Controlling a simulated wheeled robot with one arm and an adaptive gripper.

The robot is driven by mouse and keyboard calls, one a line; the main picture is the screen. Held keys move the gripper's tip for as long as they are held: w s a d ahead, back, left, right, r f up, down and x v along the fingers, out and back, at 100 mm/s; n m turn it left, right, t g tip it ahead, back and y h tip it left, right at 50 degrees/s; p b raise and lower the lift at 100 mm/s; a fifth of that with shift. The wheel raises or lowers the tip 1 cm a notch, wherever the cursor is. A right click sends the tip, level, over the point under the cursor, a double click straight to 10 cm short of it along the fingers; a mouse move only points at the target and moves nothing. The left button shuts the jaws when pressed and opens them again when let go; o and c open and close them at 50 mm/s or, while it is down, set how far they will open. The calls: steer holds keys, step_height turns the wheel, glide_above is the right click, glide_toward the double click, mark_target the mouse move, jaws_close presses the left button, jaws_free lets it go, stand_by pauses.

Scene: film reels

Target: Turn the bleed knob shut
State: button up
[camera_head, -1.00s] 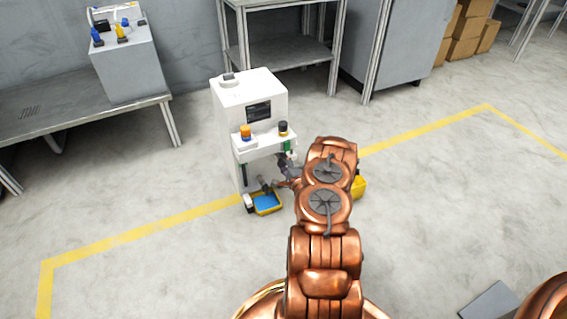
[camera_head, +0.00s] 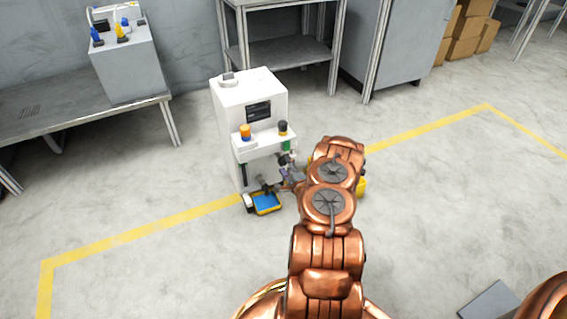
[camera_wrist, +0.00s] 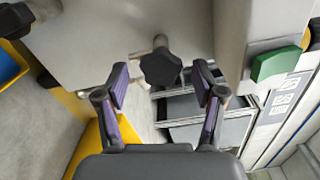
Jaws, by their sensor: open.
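The bleed knob is most likely the dark, lobed knob (camera_wrist: 160,67) in the wrist view, on a short metal fitting at the white machine (camera_head: 262,100). My gripper (camera_wrist: 160,85) is open, its two purple-padded fingers on either side of the knob and a little short of it in the picture. I cannot tell whether either finger touches the knob. In the head view my gripper (camera_head: 287,170) is small and partly hidden, at the machine's lower front. The knob cannot be made out there.
A green block (camera_wrist: 275,63) sticks out right of the knob. A blue tray (camera_head: 265,201) with a yellow edge lies at the machine's foot. A yellow object (camera_head: 361,186) is partly behind my arm. Grey drawers or bins (camera_wrist: 205,120) show below the knob.

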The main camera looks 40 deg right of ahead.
steer(key=v, duration=0.9)
steer(key=shift+s, duration=0.4)
steer(key=shift+a, duration=0.2)
steer(key=shift+d+r, duration=0.1)
